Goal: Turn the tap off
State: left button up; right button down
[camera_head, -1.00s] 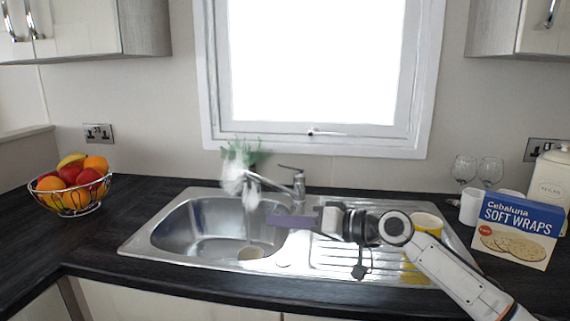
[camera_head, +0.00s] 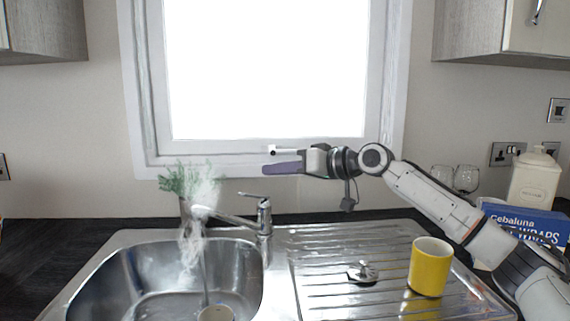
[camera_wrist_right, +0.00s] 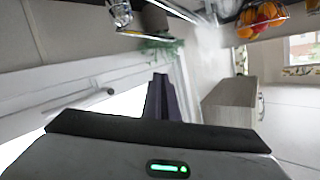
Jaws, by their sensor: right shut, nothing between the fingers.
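The chrome tap (camera_head: 264,225) stands behind the sink, with its lever on top of the body. Its spout points left over the basin. A thin stream of water (camera_head: 203,275) and white steam-like mist (camera_head: 196,225) show at the spout end, so the tap is running. My right gripper (camera_head: 284,161) is shut and empty. It is in the air above the tap lever, in front of the window's lower frame, pointing left and apart from the tap. Its dark fingers show in the right wrist view (camera_wrist_right: 161,98). My left gripper is not in view.
The steel sink basin (camera_head: 250,290) holds a cup (camera_head: 215,313) under the stream. A yellow mug (camera_head: 430,267) and a plug (camera_head: 362,272) are on the drainer. A green plant (camera_head: 180,180) stands behind the spout. Glasses (camera_head: 466,179), a wraps box (camera_head: 530,222) and a jar (camera_head: 535,178) are right.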

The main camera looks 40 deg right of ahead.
aim_at(255, 195)
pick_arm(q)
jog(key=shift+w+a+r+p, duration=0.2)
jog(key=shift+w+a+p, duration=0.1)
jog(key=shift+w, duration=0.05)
pick_arm(e)
jog(key=w+a+f, duration=0.2)
jog(key=w+f, duration=0.2)
jog(key=f, duration=0.1)
jog(key=shift+a, duration=0.4)
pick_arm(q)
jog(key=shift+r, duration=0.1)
pick_arm(e)
jog(key=shift+r, duration=0.1)
